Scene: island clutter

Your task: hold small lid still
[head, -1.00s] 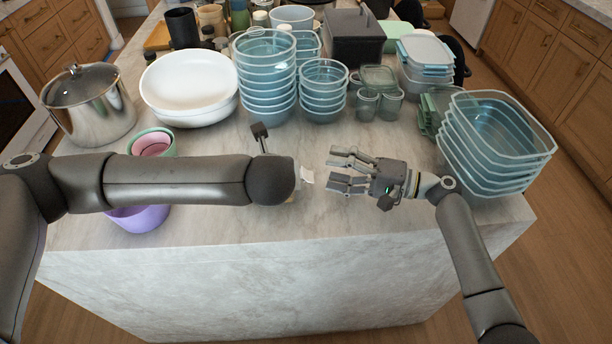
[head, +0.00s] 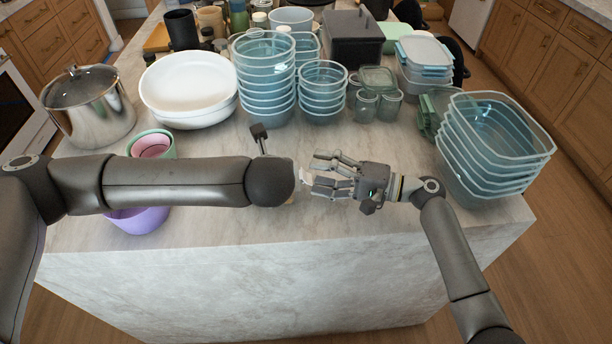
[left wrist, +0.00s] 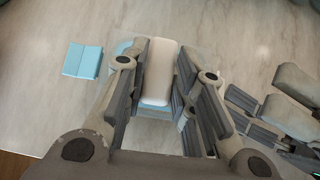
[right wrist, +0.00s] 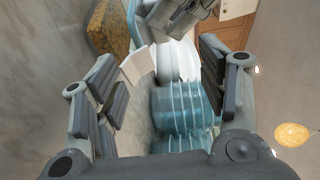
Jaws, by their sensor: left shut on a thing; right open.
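My left gripper (left wrist: 162,62) is shut on a small pale, rounded lid (left wrist: 157,78), held between its fingers. A see-through bluish shape shows around and below the lid; I cannot tell if it is part of it. In the head view my left wrist hides the left gripper, and only a small white piece shows beyond it. My right gripper (head: 317,173) is open, its fingertips pointing left, close to that piece. In the right wrist view a pale flat piece (right wrist: 138,65) shows near the left finger; contact cannot be told.
A flat light-blue piece (left wrist: 83,60) lies on the counter (head: 250,226). Stacked glass bowls (head: 265,85), white dishes (head: 188,88), a steel pot (head: 88,108) and small jars (head: 378,104) stand behind. Stacked rectangular containers (head: 492,150) stand at right. The counter's front strip is mostly clear.

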